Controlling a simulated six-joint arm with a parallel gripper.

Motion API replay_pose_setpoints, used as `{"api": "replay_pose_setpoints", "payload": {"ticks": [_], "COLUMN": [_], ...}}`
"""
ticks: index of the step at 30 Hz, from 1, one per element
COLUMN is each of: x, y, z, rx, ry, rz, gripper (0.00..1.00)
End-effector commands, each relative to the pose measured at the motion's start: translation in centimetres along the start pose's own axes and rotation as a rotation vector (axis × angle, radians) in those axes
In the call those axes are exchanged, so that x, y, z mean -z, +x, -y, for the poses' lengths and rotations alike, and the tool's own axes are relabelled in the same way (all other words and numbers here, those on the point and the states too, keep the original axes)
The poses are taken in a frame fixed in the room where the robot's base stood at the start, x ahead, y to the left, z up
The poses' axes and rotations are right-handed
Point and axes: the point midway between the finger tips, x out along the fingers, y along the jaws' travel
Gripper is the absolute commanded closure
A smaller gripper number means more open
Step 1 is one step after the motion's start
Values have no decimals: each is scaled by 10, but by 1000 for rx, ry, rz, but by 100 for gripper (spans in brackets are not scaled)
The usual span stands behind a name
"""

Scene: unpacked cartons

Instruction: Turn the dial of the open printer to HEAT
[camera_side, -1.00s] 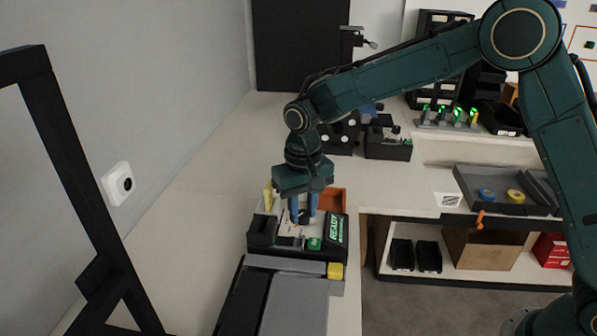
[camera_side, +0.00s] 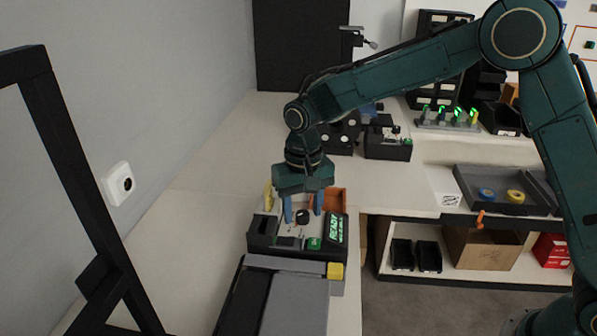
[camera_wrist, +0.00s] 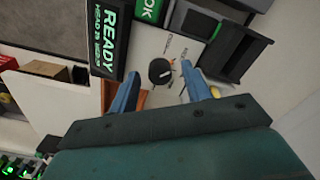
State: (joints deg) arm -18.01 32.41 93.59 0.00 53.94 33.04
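The open printer (camera_side: 262,239) is a dark box with a lit green READY display (camera_side: 335,228), also readable in the wrist view (camera_wrist: 110,38). Its black round dial (camera_side: 303,216) sits on a pale panel; in the wrist view the dial (camera_wrist: 160,71) shows a white pointer line and a small orange mark near its upper right edge. The labels around it are too small to read. My gripper (camera_side: 303,212) is open, with one blue finger on each side of the dial and clear gaps to it. In the wrist view, my gripper (camera_wrist: 160,76) holds nothing.
A green OK button (camera_side: 314,243) is on the printer's front. An orange part (camera_side: 334,199) is at its back right, a yellow part (camera_side: 268,197) at its back left. A grey conveyor-like unit (camera_side: 290,300) stands in front. The bench to the left is clear.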

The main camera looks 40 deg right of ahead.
Motion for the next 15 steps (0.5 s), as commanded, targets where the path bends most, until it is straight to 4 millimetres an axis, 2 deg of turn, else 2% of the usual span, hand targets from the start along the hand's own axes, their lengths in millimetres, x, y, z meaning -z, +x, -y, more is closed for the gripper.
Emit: {"api": "replay_pose_setpoints", "payload": {"ticks": [8,15], "x": [0,0], "y": [-6,-31], "z": [0,0], "rx": [0,1], "ry": [0,0], "rz": [0,-2], "gripper": [52,52]}}
